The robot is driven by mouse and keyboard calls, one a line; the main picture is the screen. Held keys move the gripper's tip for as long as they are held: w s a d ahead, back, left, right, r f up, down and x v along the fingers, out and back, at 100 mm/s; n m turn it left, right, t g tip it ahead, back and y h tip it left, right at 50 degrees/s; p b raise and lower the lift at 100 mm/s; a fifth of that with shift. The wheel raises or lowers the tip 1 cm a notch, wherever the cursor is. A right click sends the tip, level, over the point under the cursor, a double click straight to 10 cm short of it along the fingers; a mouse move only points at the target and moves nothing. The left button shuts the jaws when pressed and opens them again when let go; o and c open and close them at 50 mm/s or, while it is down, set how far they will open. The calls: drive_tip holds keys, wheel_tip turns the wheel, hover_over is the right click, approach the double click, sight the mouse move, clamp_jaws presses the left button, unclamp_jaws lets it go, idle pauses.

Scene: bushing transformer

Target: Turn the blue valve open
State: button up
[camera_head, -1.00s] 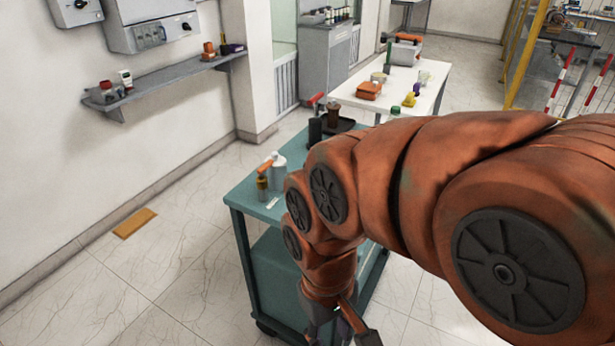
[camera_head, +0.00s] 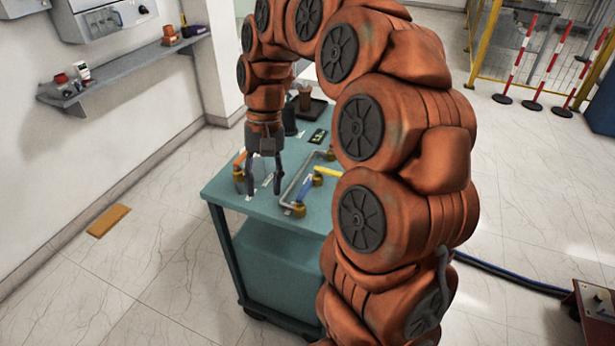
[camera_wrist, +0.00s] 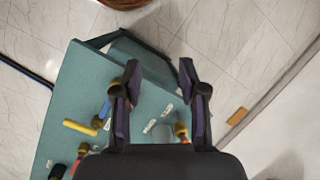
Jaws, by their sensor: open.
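The blue valve handle (camera_head: 304,188) sits on brass pipe fittings on the teal cart (camera_head: 232,196), to the right of my gripper in the head view. In the wrist view the blue handle (camera_wrist: 104,110) lies left of my left finger, partly close to it. My gripper (camera_head: 264,193) points down above the cart top, its two fingers apart with nothing between them. In the wrist view my gripper (camera_wrist: 160,68) is also spread and empty. A yellow handle (camera_head: 328,171) is beside the blue one, partly cut off by my arm.
An orange-handled valve (camera_head: 240,160) stands left of my gripper, and it also shows in the wrist view (camera_wrist: 181,130). A grey bent pipe (camera_head: 296,178) runs beside the blue handle. A dark tray (camera_head: 312,112) is at the cart's back. The floor left of the cart is mostly clear.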

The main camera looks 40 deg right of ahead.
drive_tip(key=w+d+f+m+p, duration=0.1)
drive_tip(key=w+d+f+m, duration=0.15)
drive_tip(key=w+d, duration=0.55)
drive_tip(key=m+y+p, duration=0.1)
drive_tip(key=m, duration=0.4)
approach(306, 186)
drive_tip(key=shift+p+x, duration=1.3)
drive_tip(key=shift+x, duration=2.8)
drive_tip(key=shift+d, duration=0.1)
clamp_jaws()
